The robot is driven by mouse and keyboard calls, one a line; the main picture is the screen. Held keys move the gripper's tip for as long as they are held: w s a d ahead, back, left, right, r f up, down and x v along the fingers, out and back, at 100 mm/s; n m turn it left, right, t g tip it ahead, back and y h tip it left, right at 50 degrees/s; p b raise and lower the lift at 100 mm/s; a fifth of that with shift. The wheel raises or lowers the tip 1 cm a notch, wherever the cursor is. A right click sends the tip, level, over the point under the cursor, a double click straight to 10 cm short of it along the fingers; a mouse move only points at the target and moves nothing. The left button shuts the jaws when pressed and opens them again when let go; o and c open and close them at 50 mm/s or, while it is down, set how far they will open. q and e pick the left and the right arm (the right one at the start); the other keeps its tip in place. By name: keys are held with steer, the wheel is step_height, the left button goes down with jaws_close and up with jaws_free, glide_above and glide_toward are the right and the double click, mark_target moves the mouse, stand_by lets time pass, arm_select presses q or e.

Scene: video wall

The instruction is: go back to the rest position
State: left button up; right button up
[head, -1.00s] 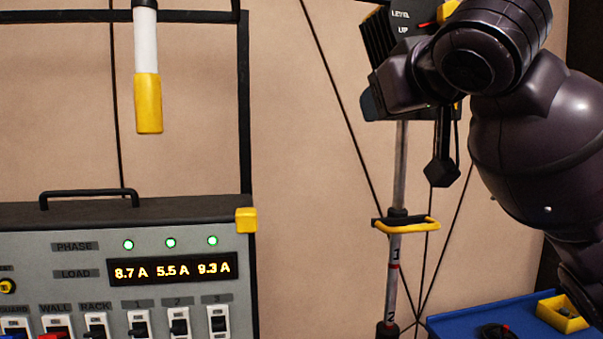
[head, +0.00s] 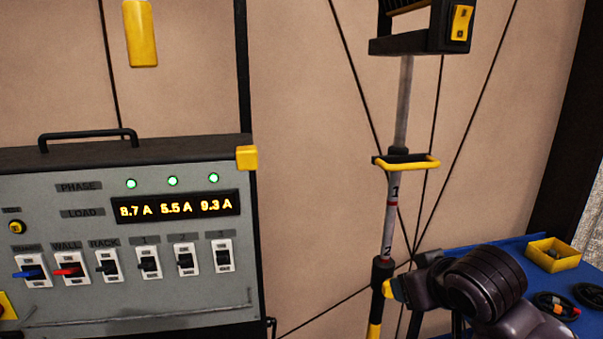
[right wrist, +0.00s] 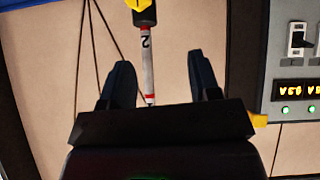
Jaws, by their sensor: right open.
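My right gripper (right wrist: 160,85) shows in the right wrist view with its two dark fingers spread apart and nothing between them. Behind the gap stands the striped pole (right wrist: 148,65), apart from the fingers as far as I can tell. In the head view my right arm is low at the lower right, in front of the blue table, and its fingers are mostly hidden by the wrist. My left gripper is in neither view.
A grey power panel (head: 120,225) with switches and a lit load display fills the left. The pole (head: 394,210) carries a yellow handle (head: 408,162) and a black box (head: 420,30). A blue table (head: 505,255) holds a yellow bin (head: 553,254) and coiled cables (head: 556,306).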

steer(key=s+d+f+m+g+h, duration=0.1)
steer(key=s+d+f+m+g, duration=0.2)
steer(key=s+f, duration=1)
steer(key=s+d+f+g+h, duration=0.1)
steer(key=s+d+f+g, duration=0.35)
steer(key=s+f, duration=0.75)
steer(key=w+d+f+t, duration=0.1)
steer(key=w+f+t, duration=0.4)
steer(key=f+t, duration=0.3)
steer(key=shift+f+n+t, duration=0.35)
steer(key=shift+n+t, duration=0.05)
steer(key=shift+t, duration=0.35)
steer(key=shift+w, duration=0.1)
stand_by(0.5)
steer(key=shift+o, duration=0.2)
